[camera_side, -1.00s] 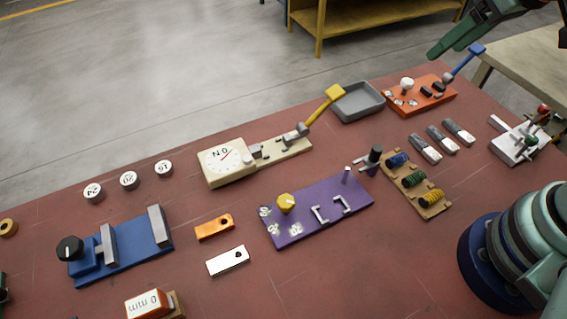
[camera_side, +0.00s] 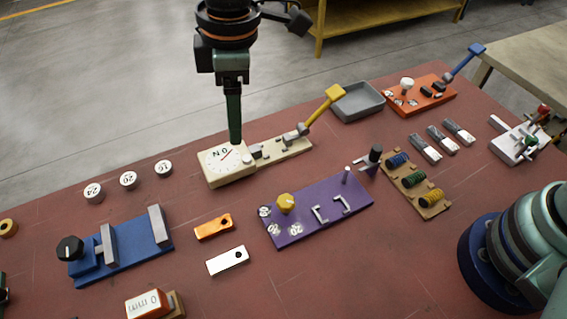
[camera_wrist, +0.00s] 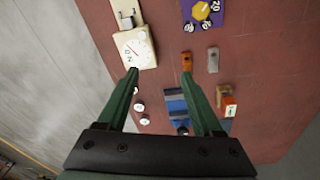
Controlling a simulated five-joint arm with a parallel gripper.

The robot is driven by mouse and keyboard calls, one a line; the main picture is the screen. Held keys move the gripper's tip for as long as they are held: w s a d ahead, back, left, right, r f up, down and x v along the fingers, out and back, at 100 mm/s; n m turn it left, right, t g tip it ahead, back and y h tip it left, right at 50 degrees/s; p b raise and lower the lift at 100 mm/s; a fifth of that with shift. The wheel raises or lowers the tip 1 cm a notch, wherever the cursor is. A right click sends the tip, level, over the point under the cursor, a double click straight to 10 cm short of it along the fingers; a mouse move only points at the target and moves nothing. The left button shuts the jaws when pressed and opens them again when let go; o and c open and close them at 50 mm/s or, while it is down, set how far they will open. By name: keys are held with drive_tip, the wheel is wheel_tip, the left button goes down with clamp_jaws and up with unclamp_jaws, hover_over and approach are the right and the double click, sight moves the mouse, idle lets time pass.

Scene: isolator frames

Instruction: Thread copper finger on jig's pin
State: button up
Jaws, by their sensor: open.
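The copper finger (camera_side: 214,227) is a flat orange bar with a hole near its right end. It lies on the red bench, left of the purple jig (camera_side: 340,208). My gripper (camera_side: 235,140) points down over the dial device, back from the copper finger and well above the bench. In the wrist view my gripper (camera_wrist: 160,76) has its two green fingers wide apart with nothing between them. The copper finger (camera_wrist: 187,61) shows just beyond the right fingertip.
A silver bar (camera_side: 228,261) with a hole lies in front of the copper finger. A blue clamp fixture (camera_side: 120,250) is to the left. The cream dial device (camera_side: 223,163) with a yellow-handled lever stands behind. Round numbered weights (camera_side: 129,180) stand at back left. Bare bench surrounds the copper finger.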

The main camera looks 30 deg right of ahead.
sight(213, 226)
drive_tip(key=s+a+f+n, duration=0.3)
drive_tip(key=s+a+f, duration=0.2)
drive_tip(key=a+f, duration=0.3)
drive_tip(key=shift+g+h, duration=0.3)
drive_tip(key=shift+g, duration=0.1)
drive_tip(key=f, duration=1)
drive_tip(key=shift+w+a+f, duration=0.1)
drive_tip(key=shift+a+f, duration=0.2)
drive_tip(key=shift+a, duration=0.1)
drive_tip(key=shift+c, duration=0.3)
clamp_jaws()
